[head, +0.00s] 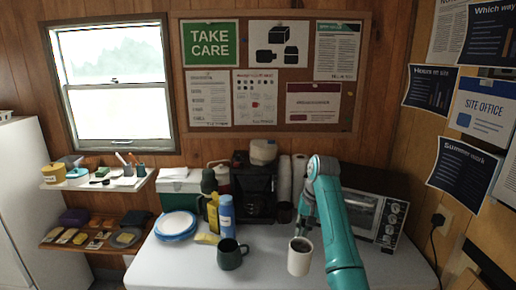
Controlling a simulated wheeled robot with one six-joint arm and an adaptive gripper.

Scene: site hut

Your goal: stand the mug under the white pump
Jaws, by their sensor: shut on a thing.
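My gripper (302,228) is at the lower end of my teal arm, right of the table's middle. It is shut on the white mug (299,262) at its rim, and the mug is upright with a dark inside. Whether the mug touches the table is hard to tell. I cannot clearly identify the white pump; upright white cylinders (284,182) stand at the back beside the black machine, partly hidden by my arm. A white-topped container (263,151) is on the black machine (256,190).
A dark green mug (230,255) stands left of the white mug, and a dark cup (284,212) behind it. Blue and yellow bottles (226,215), stacked plates (176,224) and a cooler (180,186) are left. A toaster oven (375,215) is right.

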